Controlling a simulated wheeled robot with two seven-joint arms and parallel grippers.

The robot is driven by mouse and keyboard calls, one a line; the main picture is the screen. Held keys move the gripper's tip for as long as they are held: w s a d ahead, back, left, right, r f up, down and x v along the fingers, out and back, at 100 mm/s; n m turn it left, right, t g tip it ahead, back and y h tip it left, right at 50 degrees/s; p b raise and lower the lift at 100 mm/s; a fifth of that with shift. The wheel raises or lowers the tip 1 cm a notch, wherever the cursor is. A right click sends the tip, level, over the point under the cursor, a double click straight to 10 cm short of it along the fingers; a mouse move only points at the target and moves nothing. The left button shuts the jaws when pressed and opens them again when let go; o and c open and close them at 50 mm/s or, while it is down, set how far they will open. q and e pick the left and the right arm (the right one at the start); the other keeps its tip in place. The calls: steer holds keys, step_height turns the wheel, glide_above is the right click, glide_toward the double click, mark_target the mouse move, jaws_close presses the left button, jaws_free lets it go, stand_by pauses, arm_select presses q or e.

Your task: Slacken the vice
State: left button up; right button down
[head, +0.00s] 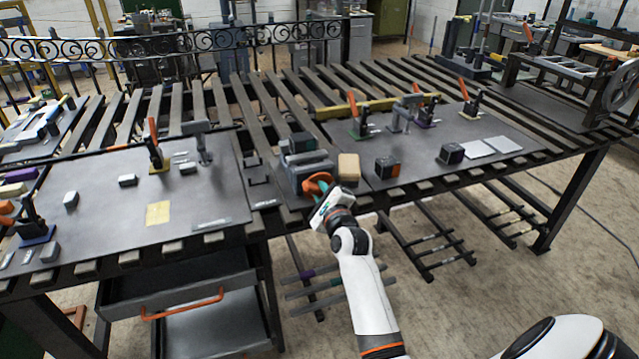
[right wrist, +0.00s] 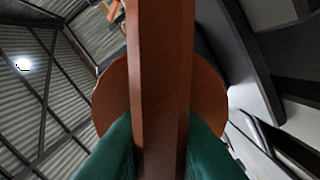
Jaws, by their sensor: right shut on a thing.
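The vice (head: 303,160) is a grey block-like body mounted at the front edge of the slatted workbench, near the middle of the head view. Its orange-brown handle (head: 318,183) sticks out at the front. My right gripper (head: 321,192) is at this handle, and its teal fingers are shut on it. In the right wrist view the green fingers press on both sides of the handle's brown bar (right wrist: 163,80), with a round brown disc (right wrist: 108,95) behind it. The gap between the vice jaws is too small to tell. My left gripper is not in view.
A tan block (head: 348,167) stands just right of the vice. A dark block with an orange face (head: 387,168) sits farther right. A dark plate (head: 110,195) with clamps and small blocks lies left. Below hangs a drawer with an orange handle (head: 182,304).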

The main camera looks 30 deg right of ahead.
steer(key=n+p, duration=0.1)
steer(key=n, duration=0.3)
steer(key=shift+p, duration=0.35)
steer(key=n+p, duration=0.1)
steer(key=n, duration=0.2)
steer(key=shift+n, duration=0.3)
steer(key=n+p, duration=0.2)
steer(key=n, duration=0.1)
steer(key=shift+n, duration=0.3)
steer(key=n+p, duration=0.1)
steer(key=n, duration=0.3)
steer(key=shift+f, duration=0.1)
steer(key=n+p, duration=0.1)
steer(key=n, duration=0.6)
steer(key=shift+s+d+p, duration=0.1)
steer(key=shift+p, duration=0.2)
steer(key=n, duration=0.3)
steer(key=shift+d+n, duration=0.1)
steer(key=shift+n, duration=1.3)
steer(key=shift+n, duration=0.3)
